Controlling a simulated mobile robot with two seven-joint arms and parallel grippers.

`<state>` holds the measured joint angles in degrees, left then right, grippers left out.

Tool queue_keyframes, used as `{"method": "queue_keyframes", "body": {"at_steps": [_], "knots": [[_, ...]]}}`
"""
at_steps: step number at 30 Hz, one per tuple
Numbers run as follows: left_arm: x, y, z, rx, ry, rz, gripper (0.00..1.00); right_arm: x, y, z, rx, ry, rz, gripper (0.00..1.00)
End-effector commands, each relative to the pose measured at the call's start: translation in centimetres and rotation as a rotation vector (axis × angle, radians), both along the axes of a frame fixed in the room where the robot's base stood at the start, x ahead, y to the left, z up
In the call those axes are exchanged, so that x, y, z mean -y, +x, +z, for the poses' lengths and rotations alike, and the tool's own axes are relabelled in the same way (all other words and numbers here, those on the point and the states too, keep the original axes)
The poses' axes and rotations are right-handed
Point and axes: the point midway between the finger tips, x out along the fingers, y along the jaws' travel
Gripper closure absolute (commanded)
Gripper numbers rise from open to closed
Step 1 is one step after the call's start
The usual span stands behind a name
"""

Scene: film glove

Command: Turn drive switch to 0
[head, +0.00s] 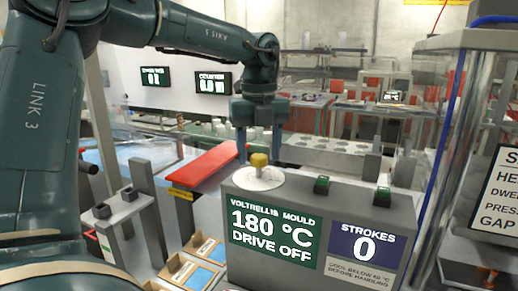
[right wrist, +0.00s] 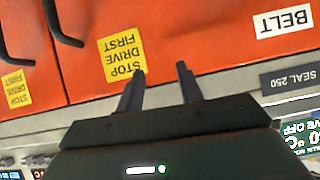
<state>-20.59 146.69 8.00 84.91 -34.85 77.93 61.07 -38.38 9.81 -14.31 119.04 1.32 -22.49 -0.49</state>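Dial marks are too small to read. The box's green display (head: 272,233) reads "VOLTRELLIS MOULD 180 °C DRIVE OFF". My left gripper (head: 259,154) points down over the knob, its two fingers apart, one on each side; contact is not visible. My right gripper (right wrist: 161,80) shows in the right wrist view, fingers apart, with nothing between them, in front of an orange panel (right wrist: 200,40).
Two green-topped buttons (head: 322,185) (head: 382,196) sit on the box, right of the dial. A blue display (head: 363,244) reads "STROKES 0". A red bar (head: 205,165) lies left of the box. A clear-walled enclosure stands right. Yellow "STOP DRIVE FIRST" labels (right wrist: 124,52) mark the orange panel.

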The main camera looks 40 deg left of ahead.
Motion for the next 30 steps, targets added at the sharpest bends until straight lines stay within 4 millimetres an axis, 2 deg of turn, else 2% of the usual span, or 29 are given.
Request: {"method": "queue_keyframes", "body": {"at_steps": [7, 11, 14, 24, 30], "knots": [[0.0, 0.0, 0.0, -0.002, -0.001, -0.001, 0.45, 0.0, 0.0, 0.0, 0.001, 0.0, 0.0, 0.64], [0.1, 0.0, 0.9, 0.0, -0.001, -0.002, 0.45, 0.0, 0.0, 0.0, 0.001, 0.0, 0.0, 0.64], [0.0, 0.0, 2.6, 0.002, -0.001, -0.001, 0.45, 0.0, 0.0, 0.1, 0.002, 0.001, 0.0, 0.64], [0.0, 0.0, 10.2, 0.0, -0.001, -0.001, 0.45, 0.1, 0.2, 0.9, -0.002, -0.001, -0.006, 0.64], [0.0, 0.0, 12.7, -0.001, -0.001, 0.0, 0.45, 0.4, 0.1, 0.9, -0.012, -0.006, -0.014, 0.64]]}}
